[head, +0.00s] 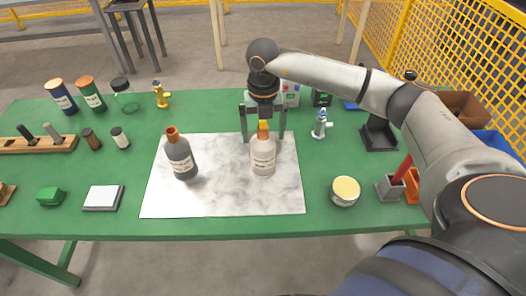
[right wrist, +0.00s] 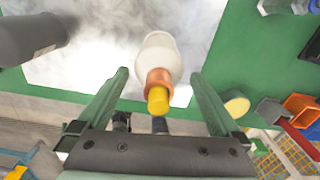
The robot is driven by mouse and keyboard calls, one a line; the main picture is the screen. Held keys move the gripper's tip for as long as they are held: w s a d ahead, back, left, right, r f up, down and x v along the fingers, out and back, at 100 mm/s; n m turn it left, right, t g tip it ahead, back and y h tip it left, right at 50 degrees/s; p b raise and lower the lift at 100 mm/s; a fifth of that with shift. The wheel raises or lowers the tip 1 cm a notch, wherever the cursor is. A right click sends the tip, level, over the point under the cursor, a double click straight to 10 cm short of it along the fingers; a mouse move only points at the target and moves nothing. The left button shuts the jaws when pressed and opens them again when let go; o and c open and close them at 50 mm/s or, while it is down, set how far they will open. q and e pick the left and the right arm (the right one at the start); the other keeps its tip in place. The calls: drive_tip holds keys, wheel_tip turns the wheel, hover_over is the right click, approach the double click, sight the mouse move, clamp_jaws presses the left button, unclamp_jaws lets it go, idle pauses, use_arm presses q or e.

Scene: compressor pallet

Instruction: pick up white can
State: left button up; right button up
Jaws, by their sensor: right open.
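The white can (head: 263,160) is a white bottle-shaped container with a label, an orange neck and a yellow tip. It stands upright on the marbled white sheet (head: 225,200). In the right wrist view the white can (right wrist: 158,50) lies between and slightly beyond the fingers, its yellow tip toward the palm. My right gripper (head: 263,138) is open, with a finger on each side of the can's top in the head view; it also shows in the right wrist view (right wrist: 160,75). I see a gap on both sides there. My left gripper is not in view.
A grey bottle (head: 183,160) with an orange cap stands left of the can on the sheet. A cream-lidded round tin (head: 345,190) sits right of the sheet. A small white-blue figure-like item (head: 320,125) is close right of my gripper. The green table (head: 230,222) is clear in front.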

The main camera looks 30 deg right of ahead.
drive_tip(key=shift+f, duration=0.85)
drive_tip(key=shift+c, duration=0.2)
clamp_jaws()
drive_tip(key=shift+r, duration=0.1)
